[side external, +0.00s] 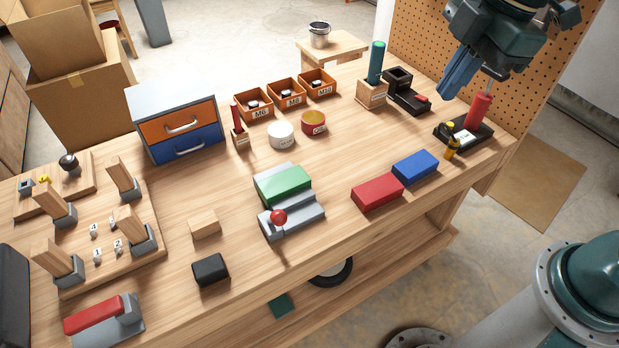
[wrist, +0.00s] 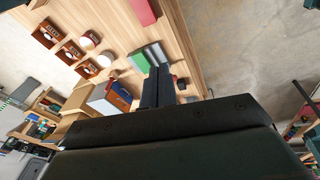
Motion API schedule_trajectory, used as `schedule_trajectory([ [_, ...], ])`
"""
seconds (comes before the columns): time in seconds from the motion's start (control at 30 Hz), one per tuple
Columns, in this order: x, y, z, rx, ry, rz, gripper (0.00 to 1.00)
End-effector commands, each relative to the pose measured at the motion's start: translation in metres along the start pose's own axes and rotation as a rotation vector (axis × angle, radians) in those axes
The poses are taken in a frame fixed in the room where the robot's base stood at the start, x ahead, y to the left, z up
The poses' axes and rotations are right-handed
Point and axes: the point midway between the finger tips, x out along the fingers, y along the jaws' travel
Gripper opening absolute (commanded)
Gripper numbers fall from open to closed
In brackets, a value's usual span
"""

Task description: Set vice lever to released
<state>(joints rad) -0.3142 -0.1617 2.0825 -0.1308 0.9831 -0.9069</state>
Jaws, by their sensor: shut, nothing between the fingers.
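The vice (side external: 292,226) is a grey block with a green block (side external: 282,184) on it, near the front middle of the bench. Its lever appears to be the short one with a red ball knob (side external: 279,217) at the front. In the wrist view the vice (wrist: 157,52) and green block (wrist: 140,62) show just beyond the fingertips; the knob is not clear there. My gripper (side external: 445,95) is shut and empty, raised above the bench's right end, well away from the vice. Its dark fingers (wrist: 160,72) show together in the wrist view.
Red (side external: 377,191) and blue (side external: 415,167) blocks lie right of the vice. A wooden block (side external: 204,224) and black block (side external: 211,270) lie left. A red-handled grey device (side external: 105,318) is front left. Bins, cans and a drawer cabinet (side external: 178,125) stand behind.

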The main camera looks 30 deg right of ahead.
Motion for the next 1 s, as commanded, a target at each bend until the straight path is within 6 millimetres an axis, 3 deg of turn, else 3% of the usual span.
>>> schedule_trajectory([
  [0.47, 0.054, 0.01, -0.084, -0.637, 0.009, -0.155, 0.0],
  [1.0, 0.138, -0.016, -0.172, -1.342, 0.082, -0.328, 0.0],
])
